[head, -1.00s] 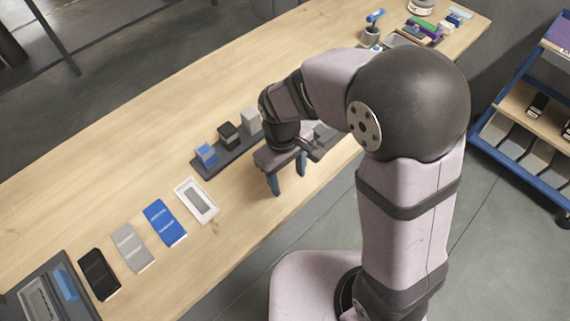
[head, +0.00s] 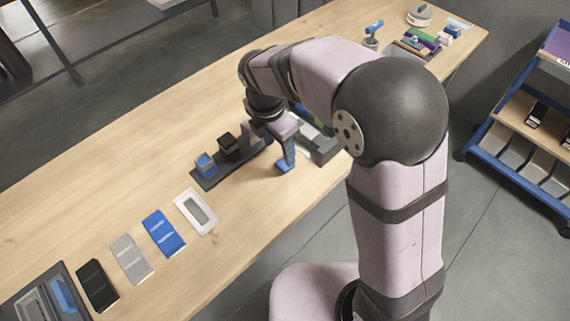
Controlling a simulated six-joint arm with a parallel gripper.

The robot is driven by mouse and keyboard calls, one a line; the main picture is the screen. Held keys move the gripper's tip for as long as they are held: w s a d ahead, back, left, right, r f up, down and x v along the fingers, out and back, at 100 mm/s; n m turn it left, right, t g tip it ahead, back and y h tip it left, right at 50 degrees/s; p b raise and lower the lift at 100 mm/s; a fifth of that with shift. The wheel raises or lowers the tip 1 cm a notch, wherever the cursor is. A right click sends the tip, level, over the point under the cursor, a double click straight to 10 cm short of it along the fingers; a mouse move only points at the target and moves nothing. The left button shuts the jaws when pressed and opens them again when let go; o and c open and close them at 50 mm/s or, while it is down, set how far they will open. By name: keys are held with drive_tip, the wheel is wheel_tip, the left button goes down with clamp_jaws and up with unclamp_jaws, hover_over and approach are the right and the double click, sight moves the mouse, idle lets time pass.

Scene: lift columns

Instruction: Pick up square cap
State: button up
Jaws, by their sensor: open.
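A dark strip (head: 207,183) on the wooden table holds small blocky pieces: a blue one (head: 205,164), a black one (head: 229,147) and a grey one partly covered by my gripper. Which of them, if any, is the square cap I cannot tell for sure. My gripper (head: 283,160) points down over the table just right of the strip's far end. It is open and nothing shows in it. One blue-grey finger is in clear view; the other is mostly hidden.
A white tray with a grey slot (head: 183,204) and blue (head: 163,233), grey (head: 131,259) and black (head: 97,285) flat pieces lie in a row at lower left. A grey fixture (head: 321,150) stands right of my gripper. Bare table lies left of the strip.

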sight(284, 164)
drive_tip(key=shift+w+d+f+p, duration=0.2)
drive_tip(key=shift+f+p, duration=0.15)
drive_tip(key=shift+f, duration=0.85)
drive_tip(key=shift+w+d+f+p, duration=0.1)
drive_tip(key=shift+d+f+p, duration=0.2)
drive_tip(key=shift+f, duration=0.9)
drive_tip(key=shift+w+d+f+p, duration=0.15)
drive_tip(key=shift+f+p, duration=0.25)
drive_tip(key=shift+f, duration=0.8)
drive_tip(key=c, duration=1.1)
